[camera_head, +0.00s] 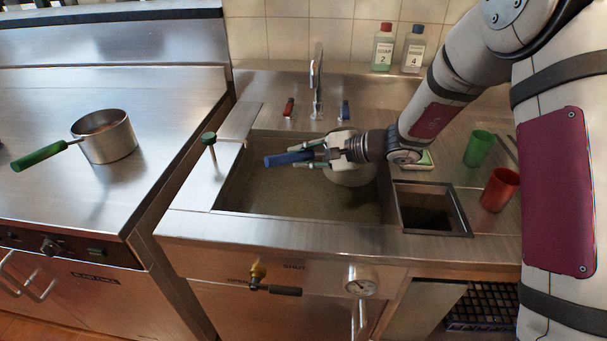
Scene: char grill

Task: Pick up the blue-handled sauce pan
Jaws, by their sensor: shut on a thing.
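The blue handle (284,158) of the sauce pan shows over the sink, pointing left. Part of the rounded pan body (352,176) shows below and behind my gripper; the rest of it is hidden by the gripper and wrist. My gripper (318,158) is shut on the blue handle, close to where it meets the pan. The pan is over the sink basin (300,212); I cannot tell whether it touches the basin floor.
A green-handled pan (108,140) stands on the steel griddle at left. Green (479,148) and red (499,189) cups stand at right. Two bottles (383,48) stand at the back.

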